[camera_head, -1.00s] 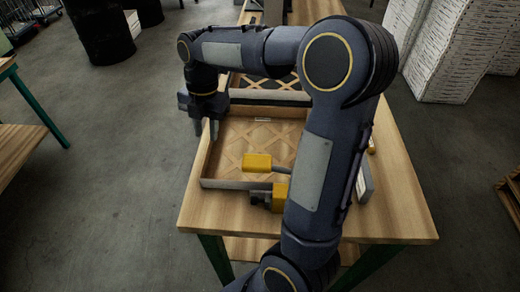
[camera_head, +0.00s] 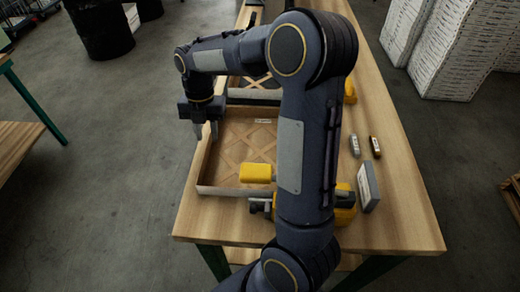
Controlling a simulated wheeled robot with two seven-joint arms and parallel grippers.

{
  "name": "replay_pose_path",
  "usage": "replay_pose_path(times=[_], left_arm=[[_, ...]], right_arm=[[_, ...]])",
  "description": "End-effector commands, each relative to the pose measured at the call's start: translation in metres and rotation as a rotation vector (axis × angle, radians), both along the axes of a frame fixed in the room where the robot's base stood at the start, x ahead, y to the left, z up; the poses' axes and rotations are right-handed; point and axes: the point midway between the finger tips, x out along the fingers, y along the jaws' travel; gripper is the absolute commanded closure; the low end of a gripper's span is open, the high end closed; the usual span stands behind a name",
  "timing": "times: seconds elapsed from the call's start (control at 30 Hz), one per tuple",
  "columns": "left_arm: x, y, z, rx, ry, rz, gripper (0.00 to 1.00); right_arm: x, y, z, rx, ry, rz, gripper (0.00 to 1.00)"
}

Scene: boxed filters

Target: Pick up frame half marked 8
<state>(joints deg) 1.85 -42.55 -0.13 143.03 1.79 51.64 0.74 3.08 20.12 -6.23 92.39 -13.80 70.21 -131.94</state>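A shallow wooden frame half (camera_head: 232,155) with a lattice inside lies on the wooden table (camera_head: 400,215), a small pale label on its far part. A second frame half (camera_head: 262,86) lies behind it, partly hidden by my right arm. I cannot read a number on either. My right gripper (camera_head: 207,132) points down at the left rim of the nearer frame half, its two fingers apart with a gap between them. I cannot tell whether the rim is between the fingers. My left gripper is not in view.
A grey box (camera_head: 368,187) and two small items (camera_head: 375,146) are on the table's right. White stacked boxes (camera_head: 460,50) stand beyond. A black barrel (camera_head: 100,28) stands at left.

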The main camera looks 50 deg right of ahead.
Motion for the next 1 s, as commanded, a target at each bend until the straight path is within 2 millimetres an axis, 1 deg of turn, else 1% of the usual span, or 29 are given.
replay_pose_path(times=[0.1,0.2,0.3,0.5,0.57,0.73,1.0], left_arm=[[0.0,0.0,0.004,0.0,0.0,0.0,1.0],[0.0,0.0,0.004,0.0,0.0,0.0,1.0],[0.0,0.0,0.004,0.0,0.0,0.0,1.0],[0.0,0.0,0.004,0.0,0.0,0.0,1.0],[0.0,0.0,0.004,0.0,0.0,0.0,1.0],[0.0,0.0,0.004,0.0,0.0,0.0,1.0],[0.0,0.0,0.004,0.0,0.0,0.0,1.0]], right_arm=[[-0.001,0.001,-0.019,0.001,0.006,-0.001,0.72],[-0.002,0.002,-0.032,-0.001,0.002,-0.001,0.72],[-0.002,0.002,-0.037,0.0,0.002,-0.002,0.72],[-0.002,0.002,-0.038,-0.001,0.0,-0.002,0.72],[-0.002,0.002,-0.038,-0.001,0.0,-0.002,0.78],[-0.002,0.002,-0.038,-0.001,0.0,-0.002,1.0],[-0.002,0.002,-0.038,-0.001,0.0,-0.002,1.0]])
